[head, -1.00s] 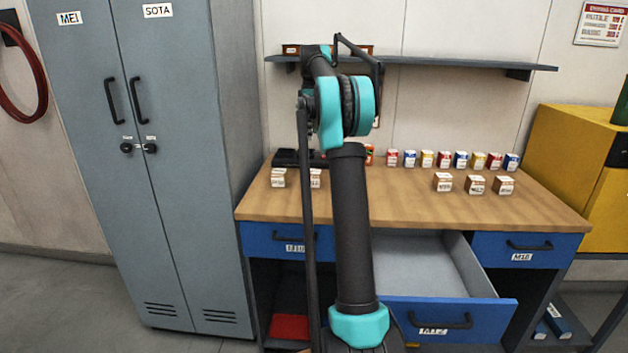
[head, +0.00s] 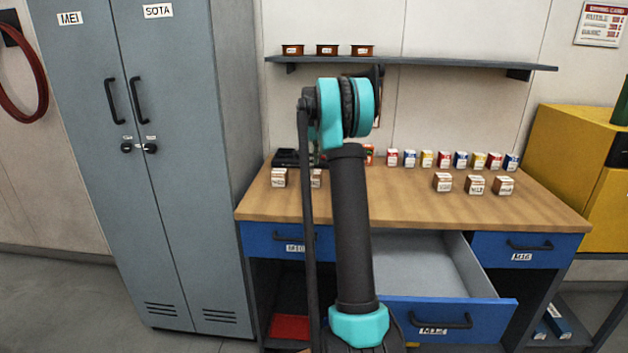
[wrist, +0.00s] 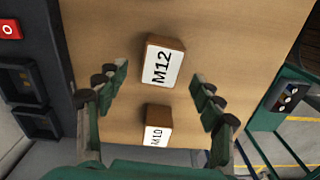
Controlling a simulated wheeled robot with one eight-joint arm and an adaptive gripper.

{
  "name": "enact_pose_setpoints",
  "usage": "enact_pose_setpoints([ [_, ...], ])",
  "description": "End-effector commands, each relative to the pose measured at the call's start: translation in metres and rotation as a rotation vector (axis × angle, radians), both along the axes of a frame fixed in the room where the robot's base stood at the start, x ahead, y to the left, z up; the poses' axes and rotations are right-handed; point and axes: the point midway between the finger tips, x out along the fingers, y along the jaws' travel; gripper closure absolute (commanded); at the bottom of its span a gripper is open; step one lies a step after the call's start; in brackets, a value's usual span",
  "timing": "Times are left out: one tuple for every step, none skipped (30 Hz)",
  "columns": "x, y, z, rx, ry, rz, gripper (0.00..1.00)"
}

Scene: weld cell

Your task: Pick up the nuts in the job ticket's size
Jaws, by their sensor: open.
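Small brown boxes with white labels stand on the wooden bench (head: 400,208) in the head view: a pair at left (head: 279,178) and three at right (head: 475,185). Their labels are too small to read there. In the wrist view, a box marked M12 (wrist: 161,66) lies ahead between the fingers, apart from both. A box marked M10 (wrist: 157,128) is lower in that picture. My gripper (wrist: 160,76) is open and empty above the bench; my arm hides it in the head view. I cannot make out a job ticket.
The middle drawer (head: 440,315) is pulled out; its visible inside looks empty. A shelf (head: 440,64) above carries three brown bins (head: 327,50). A grey locker (head: 160,180) stands left, a yellow cabinet (head: 575,145) right.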

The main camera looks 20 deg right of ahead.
Motion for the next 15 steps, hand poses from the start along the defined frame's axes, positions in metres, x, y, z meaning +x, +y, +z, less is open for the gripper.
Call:
enact_pose_setpoints([
  [-0.001,-0.001,-0.008,0.000,0.000,-0.001,0.33],
  [-0.002,-0.002,-0.012,0.000,0.000,-0.001,0.33],
  [-0.003,-0.003,-0.018,0.000,0.000,-0.001,0.33],
  [-0.003,-0.003,-0.023,0.000,0.000,-0.001,0.33],
  [-0.003,-0.003,-0.027,0.000,0.000,0.000,0.33],
  [-0.003,-0.003,-0.032,0.000,0.000,0.000,0.33],
  [-0.003,-0.003,-0.035,0.000,0.000,0.000,0.33],
  [-0.003,-0.003,-0.038,0.000,0.000,0.000,0.33],
  [-0.003,-0.003,-0.041,0.000,0.000,0.000,0.33],
  [-0.003,-0.003,-0.042,0.000,0.000,0.000,0.33],
  [-0.003,-0.003,-0.043,0.000,0.000,0.000,0.33],
  [-0.003,-0.003,-0.044,0.000,0.000,0.000,0.33],
  [-0.003,-0.003,-0.044,0.000,0.000,0.000,0.33],
  [-0.003,-0.003,-0.044,0.000,0.000,0.000,0.33],
  [-0.003,-0.003,-0.044,0.000,0.000,0.000,0.33],
])
